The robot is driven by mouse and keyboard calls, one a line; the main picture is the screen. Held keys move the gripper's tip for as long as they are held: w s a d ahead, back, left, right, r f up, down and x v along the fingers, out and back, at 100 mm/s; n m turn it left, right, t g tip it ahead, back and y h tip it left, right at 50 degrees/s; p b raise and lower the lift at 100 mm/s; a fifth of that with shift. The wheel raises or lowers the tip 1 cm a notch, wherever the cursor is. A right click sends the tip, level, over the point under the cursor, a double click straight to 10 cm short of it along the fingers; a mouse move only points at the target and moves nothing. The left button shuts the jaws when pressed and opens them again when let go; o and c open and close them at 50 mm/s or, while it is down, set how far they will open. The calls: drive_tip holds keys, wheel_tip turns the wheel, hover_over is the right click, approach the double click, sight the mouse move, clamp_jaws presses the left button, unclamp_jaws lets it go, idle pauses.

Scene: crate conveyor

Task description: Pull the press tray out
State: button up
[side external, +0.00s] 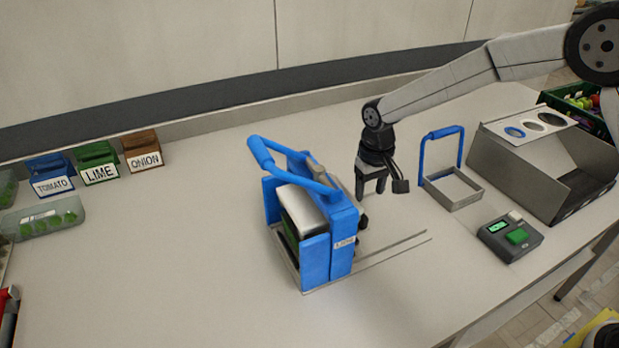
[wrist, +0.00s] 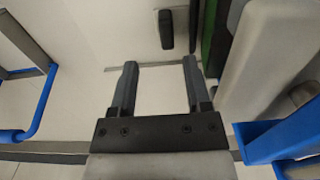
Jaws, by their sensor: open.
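The blue press (side external: 330,238) stands mid-table with its lever handle raised and a white block and dark green part inside. A pale tray edge (side external: 284,262) shows low at its left; the rest of the tray is hidden inside. A small dark knob (side external: 363,222) is at the press's right side; a dark bar (wrist: 166,30) shows in the wrist view, perhaps the same part. Two thin rails (side external: 392,248) run right from the press. My gripper (side external: 371,193) is open and empty, pointing down above the table right of the press. Its fingers (wrist: 157,75) touch nothing visible.
A grey frame with a blue handle (side external: 455,188) stands right of my gripper. Beyond it are a metal bin (side external: 515,170), a scale with a green button (side external: 510,238) and a green crate (side external: 575,100). Labelled boxes (side external: 98,163) line the far left. The left-middle table is clear.

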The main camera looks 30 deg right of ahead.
drive_tip(key=shift+w+a+f, duration=0.25)
drive_tip(key=shift+w+a, duration=0.15)
drive_tip(key=shift+f, duration=0.15)
drive_tip(key=shift+f, duration=3.75)
clamp_jaws()
